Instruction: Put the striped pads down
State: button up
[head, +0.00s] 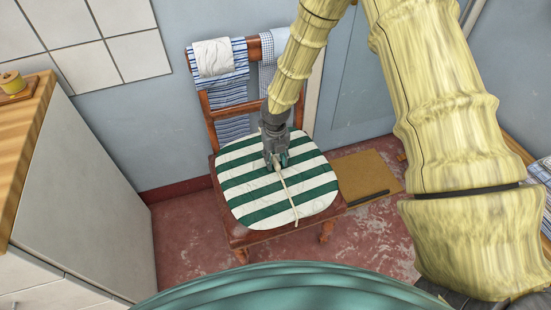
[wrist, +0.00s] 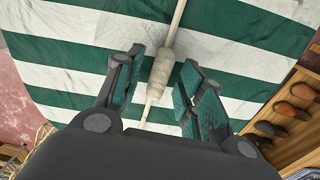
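The green-and-white striped pads (head: 245,182) lie on the seat of the wooden chair (head: 238,236); I cannot tell how many are stacked. A pale cord (head: 287,190) runs across their top. In the wrist view, the striped cloth (wrist: 75,65) fills most of the background, and the cord has a thicker wrapped part (wrist: 162,68). My gripper (head: 275,163) points down at the middle of the pads. In the wrist view, its fingers (wrist: 160,80) stand apart on either side of the wrapped part, with gaps visible. Whether the fingertips touch the cloth is unclear.
Striped and checked towels (head: 228,88) and a white cloth (head: 213,57) hang over the chair back. A brown board (head: 368,175) lies right of the chair, with a dark bar (head: 368,198) at its edge. A cabinet (head: 95,190) stands at left. Red floor shows between.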

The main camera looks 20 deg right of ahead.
jog(key=shift+r, duration=0.1)
notch_tip(320, 180, up, 12)
dwell(0.7)
dwell(0.4)
